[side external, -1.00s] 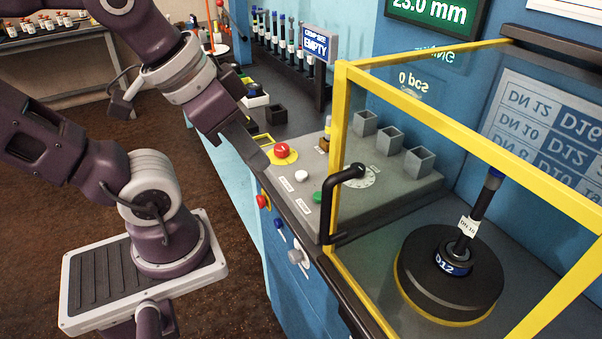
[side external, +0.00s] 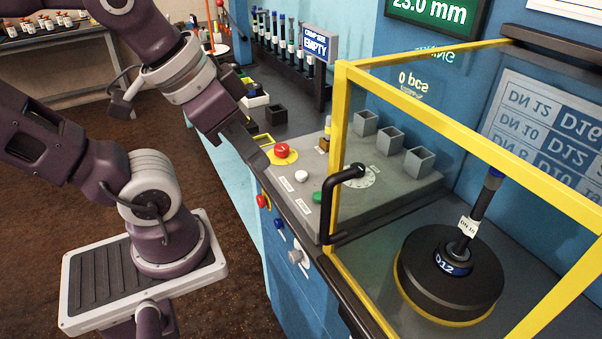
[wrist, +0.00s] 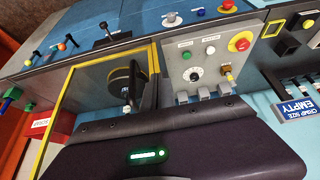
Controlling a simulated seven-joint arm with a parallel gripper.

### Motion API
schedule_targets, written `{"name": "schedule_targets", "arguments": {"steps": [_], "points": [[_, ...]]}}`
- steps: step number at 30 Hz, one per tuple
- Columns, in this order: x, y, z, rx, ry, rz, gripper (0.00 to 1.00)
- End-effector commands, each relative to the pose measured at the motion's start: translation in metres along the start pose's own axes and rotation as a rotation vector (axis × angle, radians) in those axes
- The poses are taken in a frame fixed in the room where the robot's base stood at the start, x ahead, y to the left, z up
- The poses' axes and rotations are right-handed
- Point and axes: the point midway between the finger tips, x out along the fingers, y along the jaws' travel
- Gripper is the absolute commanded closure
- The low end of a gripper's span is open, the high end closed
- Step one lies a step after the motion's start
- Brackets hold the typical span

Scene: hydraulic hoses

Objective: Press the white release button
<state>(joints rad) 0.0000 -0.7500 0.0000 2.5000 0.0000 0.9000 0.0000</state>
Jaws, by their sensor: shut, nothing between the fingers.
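The white release button (side external: 301,176) sits on the sloped grey control panel (side external: 400,195), between the red emergency button (side external: 281,150) and the green button (side external: 318,197). In the wrist view the white button (wrist: 210,50) shows between the green button (wrist: 186,55) and the red one (wrist: 240,41). My gripper (side external: 262,163) is shut and empty, its tip pointing down near the panel's left edge, left of the white button and apart from it. The fingertips are out of sight in the wrist view, where a dark part of my wrist fills the bottom.
A yellow-framed clear guard (side external: 341,150) with a black handle (side external: 346,180) stands right of the buttons, around a black crimp head (side external: 440,275) with a hose. Several grey cups (side external: 419,161) stand at the panel's back. A hose rack (side external: 290,75) and EMPTY sign (side external: 318,44) are behind.

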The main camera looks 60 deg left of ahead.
Motion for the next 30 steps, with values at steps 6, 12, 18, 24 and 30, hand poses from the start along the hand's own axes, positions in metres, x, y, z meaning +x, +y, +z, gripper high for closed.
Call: {"name": "schedule_targets", "arguments": {"steps": [6,12,18,24,30], "points": [[0.003,-0.009,-0.009,0.004,0.018,-0.033,1.0],[0.019,-0.069,-0.064,0.075,0.13,-0.235,1.0],[0.036,-0.141,-0.133,0.281,0.258,-0.441,1.0],[0.088,-0.197,-0.183,0.724,0.354,-0.442,1.0],[0.145,-0.19,-0.136,1.043,0.384,-0.082,1.0]]}}
